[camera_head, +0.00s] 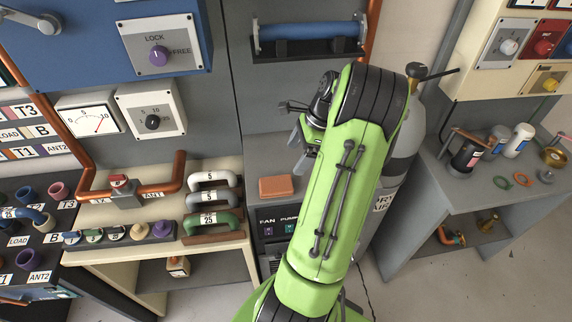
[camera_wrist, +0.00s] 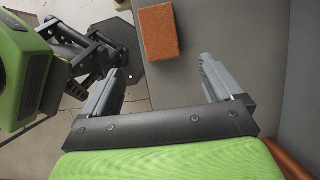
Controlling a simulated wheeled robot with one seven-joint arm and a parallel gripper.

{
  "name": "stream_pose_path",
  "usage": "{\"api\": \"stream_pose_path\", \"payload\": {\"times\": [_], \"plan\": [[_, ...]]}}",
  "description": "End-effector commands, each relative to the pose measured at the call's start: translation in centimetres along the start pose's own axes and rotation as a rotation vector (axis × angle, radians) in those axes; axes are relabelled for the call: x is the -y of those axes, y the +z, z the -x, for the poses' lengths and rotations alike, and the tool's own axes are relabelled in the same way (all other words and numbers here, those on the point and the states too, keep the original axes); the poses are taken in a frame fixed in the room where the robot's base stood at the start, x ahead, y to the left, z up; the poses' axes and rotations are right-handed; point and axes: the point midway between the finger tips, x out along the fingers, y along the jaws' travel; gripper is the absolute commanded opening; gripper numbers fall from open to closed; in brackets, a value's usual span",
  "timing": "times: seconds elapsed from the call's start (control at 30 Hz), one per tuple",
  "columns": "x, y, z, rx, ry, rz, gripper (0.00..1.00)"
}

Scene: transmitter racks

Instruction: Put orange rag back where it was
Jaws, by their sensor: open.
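The orange rag (camera_head: 276,187) looks like a flat, orange-brown rectangular pad. It lies on the grey top of the pump unit (camera_head: 262,205), left of my green arm. In the wrist view the rag (camera_wrist: 158,38) lies beyond my fingertips, roughly centred between them, with nothing touching it. My gripper (camera_head: 299,157) is above and to the right of the rag in the head view, partly hidden by my arm. In the wrist view my gripper (camera_wrist: 162,72) has its two grey fingers wide apart with nothing between them.
A blue bar handle (camera_head: 308,37) is on the panel behind. Several coloured handles (camera_head: 213,200) stand on the cream bench at left. A grey gas cylinder (camera_head: 402,150) stands just right of my arm. A grey bench (camera_head: 480,190) with cans is farther right.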

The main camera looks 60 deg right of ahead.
Motion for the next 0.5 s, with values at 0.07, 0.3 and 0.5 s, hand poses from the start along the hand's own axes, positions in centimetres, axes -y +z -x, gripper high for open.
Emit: {"api": "stream_pose_path", "payload": {"times": [0.07, 0.3, 0.5], "plan": [[0.0, 0.0, 0.2, 0.000, 0.000, 0.000, 0.93], [-0.6, 4.2, 0.7, -0.055, 0.013, 0.179, 0.93], [-7.0, 17.1, 2.4, -0.230, 0.042, 0.857, 0.93]]}}
